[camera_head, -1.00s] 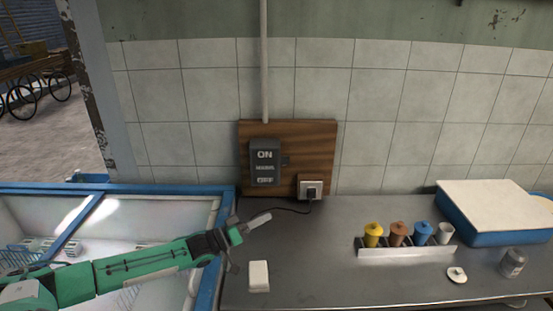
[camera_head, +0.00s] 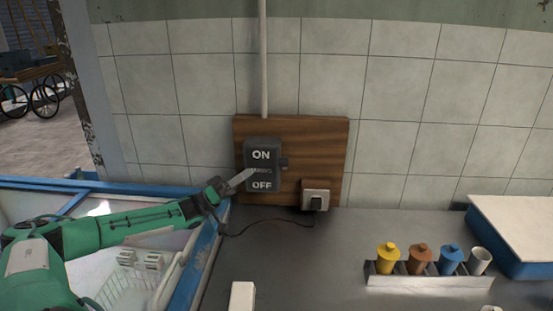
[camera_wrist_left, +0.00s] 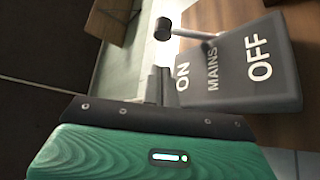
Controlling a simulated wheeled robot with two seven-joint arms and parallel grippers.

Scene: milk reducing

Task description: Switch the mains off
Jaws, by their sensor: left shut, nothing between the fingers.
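The dark grey mains switch box (camera_head: 262,150) is on a wooden board on the wall, with ON at the top and OFF at the bottom. Its lever (camera_head: 284,162) sticks out at the box's right side. In the left wrist view the lever's black knob (camera_wrist_left: 163,28) lies towards the ON end of the box (camera_wrist_left: 245,75). My left gripper (camera_head: 246,175) is shut and empty, its fingertips in front of the box's lower left part, left of the lever. Its fingers also show in the left wrist view (camera_wrist_left: 160,82). I cannot tell whether they touch the box. My right gripper is out of view.
A socket with a plug (camera_head: 316,199) sits low on the board (camera_head: 330,150), its cable running left along the metal counter (camera_head: 300,260). A rack of coloured cups (camera_head: 425,274) and a blue box (camera_head: 510,240) stand right. A white block (camera_head: 242,296) lies in front.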

